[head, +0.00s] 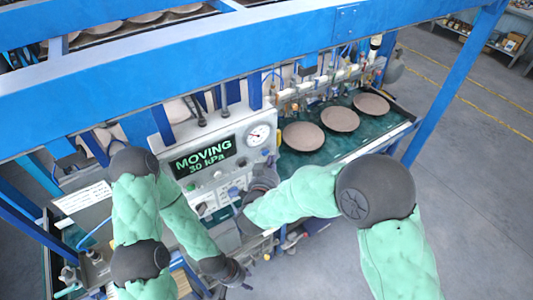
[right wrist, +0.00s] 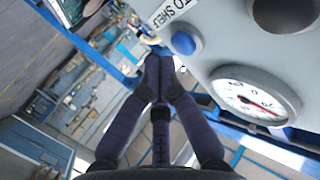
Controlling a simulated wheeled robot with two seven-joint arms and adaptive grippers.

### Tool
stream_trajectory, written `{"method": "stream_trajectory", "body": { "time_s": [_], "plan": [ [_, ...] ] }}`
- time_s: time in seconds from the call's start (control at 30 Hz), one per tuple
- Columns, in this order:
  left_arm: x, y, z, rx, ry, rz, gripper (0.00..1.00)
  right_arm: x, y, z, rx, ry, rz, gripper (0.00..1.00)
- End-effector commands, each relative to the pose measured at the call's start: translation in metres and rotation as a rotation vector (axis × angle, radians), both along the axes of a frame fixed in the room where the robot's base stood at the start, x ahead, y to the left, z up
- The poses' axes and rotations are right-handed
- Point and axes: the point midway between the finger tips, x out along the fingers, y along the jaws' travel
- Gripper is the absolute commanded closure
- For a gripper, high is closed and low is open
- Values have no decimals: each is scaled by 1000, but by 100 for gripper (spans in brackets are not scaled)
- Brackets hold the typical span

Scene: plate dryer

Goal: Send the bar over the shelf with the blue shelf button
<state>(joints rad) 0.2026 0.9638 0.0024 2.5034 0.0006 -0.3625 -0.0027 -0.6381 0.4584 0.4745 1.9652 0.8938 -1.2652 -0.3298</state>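The blue button (right wrist: 184,43) sits on the grey panel beside a label reading "TO SHELF" in the right wrist view. My right gripper (right wrist: 164,66) has its fingertips together, with nothing seen between them, close to the button. I cannot tell whether they touch it. In the head view my right gripper (head: 249,193) is at the lower right of the control panel (head: 222,179). The display (head: 203,157) reads "MOVING 30 kPa". A pale bar (head: 318,88) with several fittings stands behind the plates. My left gripper (head: 228,281) is low, below the panel; its opening is unclear.
A pressure gauge (head: 259,135) is on the panel, and a black knob (right wrist: 286,11) shows in the wrist view. Brown plates (head: 340,119) lie on a green tray (head: 352,148) at the right. Blue frame beams (head: 130,75) cross above. Open floor lies at the right.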

Motion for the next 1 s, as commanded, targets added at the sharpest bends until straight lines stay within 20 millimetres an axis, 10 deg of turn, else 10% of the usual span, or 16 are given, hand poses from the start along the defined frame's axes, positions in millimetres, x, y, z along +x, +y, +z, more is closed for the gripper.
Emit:
{"method": "stream_trajectory", "body": {
  "time_s": [1.0],
  "plan": [
    [0,0,-1,0,0,0,60,-41,-29,0,0,1,0,100]
  ]
}}
